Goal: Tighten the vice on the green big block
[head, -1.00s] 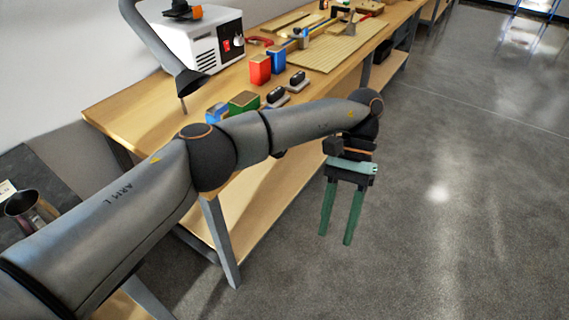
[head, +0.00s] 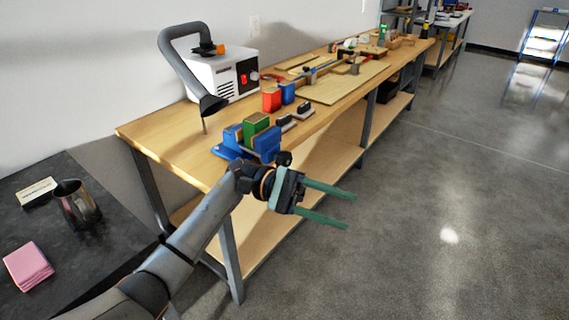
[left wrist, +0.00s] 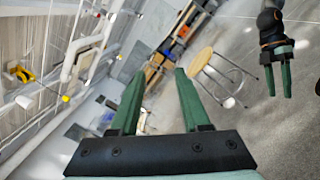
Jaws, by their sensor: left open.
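The green big block (head: 256,124) stands between the blue jaws of the vice (head: 231,137) at the near end of the workbench. The front blue jaw (head: 266,143) is right of the block; I cannot tell whether it touches. A dark round part (head: 284,158) shows just before the vice, partly behind my left wrist; it may be the vice handle. My left gripper (head: 338,208) is open and empty, in front of the bench edge, its green fingers pointing right, away from the vice. In the left wrist view my right gripper (left wrist: 280,95) shows at upper right, empty, fingers apart.
Red (head: 271,99) and blue (head: 288,92) blocks and two black-handled tools stand behind the vice. A white machine (head: 226,75) with a grey hose is at the back. A dark counter (head: 110,235) with a metal mug (head: 77,205) is at left. The floor right is clear.

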